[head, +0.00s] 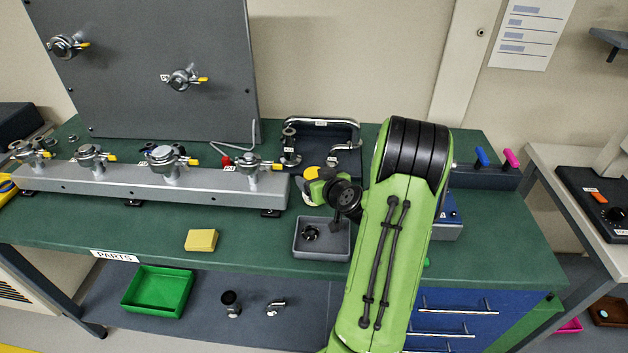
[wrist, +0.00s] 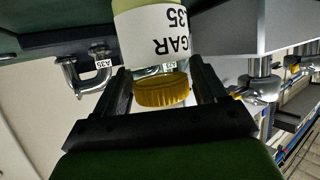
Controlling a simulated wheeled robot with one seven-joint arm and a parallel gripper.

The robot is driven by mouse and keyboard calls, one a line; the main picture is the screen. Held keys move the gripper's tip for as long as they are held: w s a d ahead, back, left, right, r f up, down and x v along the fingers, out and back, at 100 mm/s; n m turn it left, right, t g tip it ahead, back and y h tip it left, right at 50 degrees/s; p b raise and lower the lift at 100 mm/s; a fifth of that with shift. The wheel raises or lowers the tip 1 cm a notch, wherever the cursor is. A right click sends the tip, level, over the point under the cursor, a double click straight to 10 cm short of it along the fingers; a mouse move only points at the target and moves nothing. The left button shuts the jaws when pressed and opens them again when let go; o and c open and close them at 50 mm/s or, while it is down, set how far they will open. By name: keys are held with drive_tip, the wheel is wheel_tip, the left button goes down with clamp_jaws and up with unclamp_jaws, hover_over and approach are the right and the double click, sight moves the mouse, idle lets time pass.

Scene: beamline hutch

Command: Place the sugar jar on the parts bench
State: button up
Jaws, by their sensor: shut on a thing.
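The sugar jar shows in the wrist view (wrist: 150,35) with a yellow lid and a white label reading "GAR" and "35". My gripper (wrist: 165,85) is shut on it, one finger on each side near the lid. In the head view the jar's yellow lid (head: 310,173) shows just left of my gripper (head: 318,186), which my arm partly hides. The jar is over the green top of the parts bench (head: 150,225), behind a small grey bin. I cannot tell whether its base touches the bench.
The grey bin (head: 322,252) holds a black knob. A long grey valve rail (head: 130,187) lies to the left, a dark tray (head: 345,135) with fittings behind. A yellow block (head: 201,240) sits near the front edge. The front left top is mostly clear.

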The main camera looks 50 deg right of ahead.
drive_tip(key=o, duration=1.3)
